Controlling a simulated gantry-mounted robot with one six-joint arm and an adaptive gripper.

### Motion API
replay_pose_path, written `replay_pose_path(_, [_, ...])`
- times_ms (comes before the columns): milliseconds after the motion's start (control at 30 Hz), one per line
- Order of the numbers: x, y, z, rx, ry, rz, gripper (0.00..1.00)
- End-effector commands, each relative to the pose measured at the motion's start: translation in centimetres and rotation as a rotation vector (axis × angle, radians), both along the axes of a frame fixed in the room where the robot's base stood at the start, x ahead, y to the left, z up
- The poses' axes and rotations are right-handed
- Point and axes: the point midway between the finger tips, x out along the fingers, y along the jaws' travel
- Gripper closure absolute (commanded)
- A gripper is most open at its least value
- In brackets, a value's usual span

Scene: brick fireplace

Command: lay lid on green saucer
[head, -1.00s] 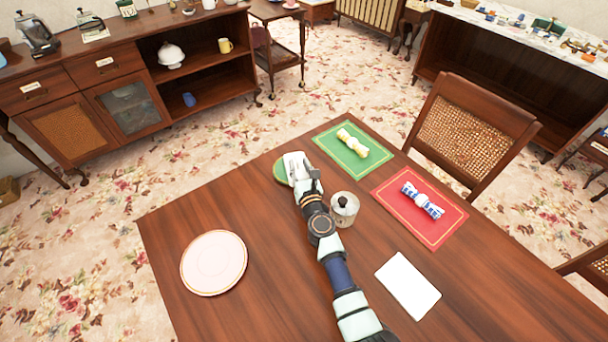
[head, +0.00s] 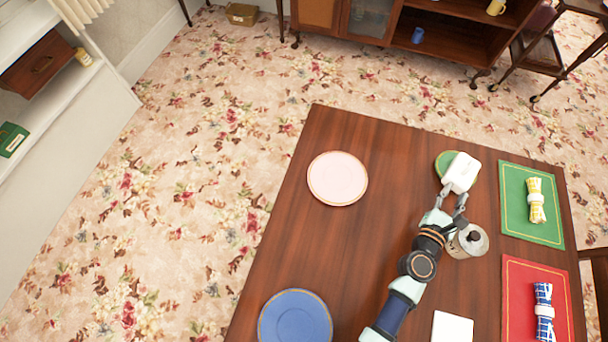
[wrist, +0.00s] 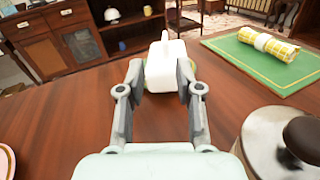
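The lid, a white boxy cover (head: 461,171), is at the end of my gripper (head: 452,194). In the wrist view the lid (wrist: 166,68) sits between both fingers (wrist: 163,82), which press its sides, and a small knob shows at its far end. The green saucer (head: 444,158) lies on the table under and just beyond the lid, partly hidden by it. The lid overlaps the saucer in the head view. I cannot tell whether it touches the saucer or hangs slightly above it.
A metal canister with a dark knob (head: 468,241) stands close to the right of my arm. A green mat (head: 518,222) and a red mat (head: 520,300) hold rolled napkins. A pink plate (head: 337,179), blue plate (head: 295,318) and white card (head: 452,329) lie on the table.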

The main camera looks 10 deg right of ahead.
Motion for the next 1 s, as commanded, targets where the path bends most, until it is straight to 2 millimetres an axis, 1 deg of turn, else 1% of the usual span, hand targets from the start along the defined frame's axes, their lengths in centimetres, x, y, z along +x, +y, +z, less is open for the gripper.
replay_pose_path(67, [2.1,1.8,1.9,-0.092,0.048,0.074,0.65])
replay_pose_path(133, [5.5,5.5,4.9,-0.265,0.137,0.202,0.65])
replay_pose_path(167, [7.1,7.8,6.4,-0.369,0.188,0.266,0.65])
replay_pose_path(200, [9.3,11.4,8.5,-0.53,0.264,0.362,0.65])
replay_pose_path(233, [10.8,14.4,10.0,-0.669,0.324,0.432,0.65])
replay_pose_path(267, [12.1,17.7,11.3,-0.818,0.388,0.499,0.65])
replay_pose_path(300, [13.4,22.2,12.8,-1.033,0.473,0.581,0.65])
replay_pose_path(333, [14.1,25.8,13.8,-1.21,0.54,0.633,0.65])
replay_pose_path(367, [14.4,29.4,14.6,-1.401,0.609,0.682,0.65])
replay_pose_path(400, [14.3,34.1,15.5,-1.683,0.71,0.729,0.65])
replay_pose_path(433, [13.7,37.4,16.0,-1.913,0.793,0.747,0.65])
replay_pose_path(467, [12.8,40.0,16.3,-2.126,0.876,0.75,0.65])
replay_pose_path(500, [11.4,42.3,16.6,-2.371,0.979,0.738,0.65])
replay_pose_path(533, [10.3,43.5,16.8,-2.526,1.051,0.721,0.65])
replay_pose_path(600, [7.8,44.8,17.4,-2.794,1.198,0.68,0.65])
replay_pose_path(633, [6.9,45.0,17.6,2.764,-1.2,-0.641,0.65])
replay_pose_path(700, [5.4,45.1,17.9,2.638,-1.176,-0.573,0.65])
replay_pose_path(767, [4.7,45.0,18.0,2.583,-1.166,-0.546,0.65])
replay_pose_path(833, [4.4,44.9,18.0,2.56,-1.165,-0.538,0.65])
replay_pose_path(1000, [4.4,44.8,18.0,2.562,-1.166,-0.541,0.65])
